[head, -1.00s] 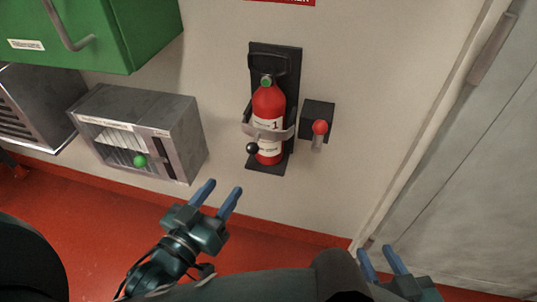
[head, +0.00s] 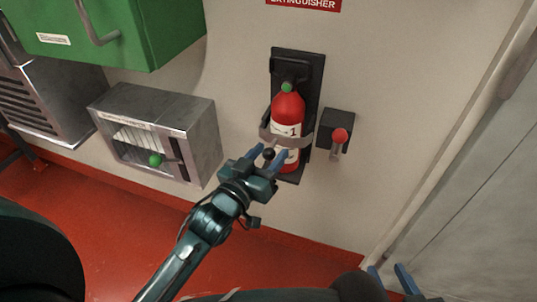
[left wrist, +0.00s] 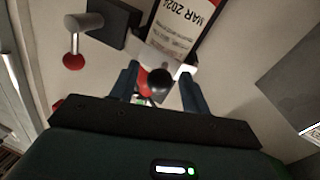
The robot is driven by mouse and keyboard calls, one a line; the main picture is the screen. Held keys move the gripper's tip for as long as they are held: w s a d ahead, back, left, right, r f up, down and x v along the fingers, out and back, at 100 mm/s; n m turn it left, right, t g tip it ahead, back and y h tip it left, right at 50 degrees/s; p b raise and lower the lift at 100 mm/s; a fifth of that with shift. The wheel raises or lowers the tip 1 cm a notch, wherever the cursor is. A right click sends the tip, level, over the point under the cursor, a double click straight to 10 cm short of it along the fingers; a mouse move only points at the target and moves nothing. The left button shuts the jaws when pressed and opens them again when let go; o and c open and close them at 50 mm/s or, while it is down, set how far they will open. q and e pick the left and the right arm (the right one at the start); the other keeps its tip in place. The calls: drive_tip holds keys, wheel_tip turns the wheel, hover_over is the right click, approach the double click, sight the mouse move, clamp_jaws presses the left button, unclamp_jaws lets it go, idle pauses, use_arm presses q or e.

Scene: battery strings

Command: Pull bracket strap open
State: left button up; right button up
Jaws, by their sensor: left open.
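The grey bracket strap (head: 302,140) runs around the front of the red fire extinguisher (head: 288,110), which stands upright in its black wall bracket (head: 313,72). A black ball knob (head: 268,154) sits at the strap's left front. My left gripper (head: 268,153) is open, its blue fingers on either side of the knob. In the left wrist view the black knob (left wrist: 159,84) lies between the two blue fingers, with a gap at each side, and the strap (left wrist: 160,60) shows behind it. My right gripper (head: 391,280) is at the bottom edge, partly cut off, with two blue fingertips apart.
A black box with a red-knobbed lever (head: 340,135) is on the wall just right of the extinguisher. A grey metal box (head: 200,115) with a green knob (head: 155,160) is to the left, below a green cabinet (head: 150,35). Red floor is open in front.

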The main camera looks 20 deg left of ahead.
use_arm(q)
drive_tip(key=shift+w, duration=0.2)
clamp_jaws()
idle(0.5)
